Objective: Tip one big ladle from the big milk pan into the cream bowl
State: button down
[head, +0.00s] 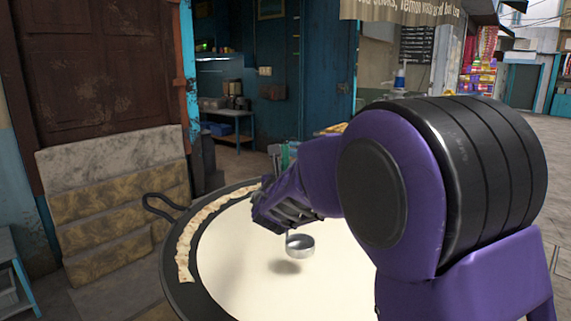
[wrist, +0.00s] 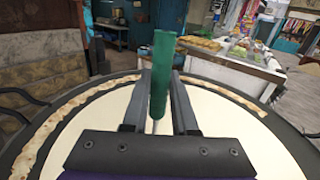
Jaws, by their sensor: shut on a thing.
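The big milk pan (head: 178,292) is wide and dark, full of pale milk (head: 235,262), with crusted skin along its left inner edge. My gripper (wrist: 158,95) is above the pan, shut on the green handle of the big ladle (wrist: 160,62). In the head view, the ladle's round metal bowl (head: 300,246) hangs level over the milk, with a shadow below it, and looks clear of the surface. I cannot tell what is inside it. My arm hides the pan's right side. I cannot make out the cream bowl in either view.
A white stall counter (wrist: 228,68) with trays of food stands beyond the pan in the wrist view. Stacked sacks or slabs (head: 115,200) lie left of the pan. A loop handle (head: 160,207) sticks out from the pan's left rim. A small blue table (head: 228,125) stands behind.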

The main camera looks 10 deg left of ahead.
jog(key=shift+f+b, duration=4.65)
jog(key=shift+f, duration=0.6)
jog(key=shift+r+p, duration=3.05)
jog(key=shift+r, duration=2.2)
jog(key=shift+a, duration=0.25)
jog(key=shift+a+f+n+p, duration=0.2)
jog(key=shift+a+n+p, duration=0.65)
jog(key=shift+a, duration=0.25)
jog(key=shift+a+f+n+p, duration=0.15)
jog(key=shift+a+n+p, duration=0.5)
jog(key=shift+a+p, duration=0.4)
jog(key=shift+a, duration=0.1)
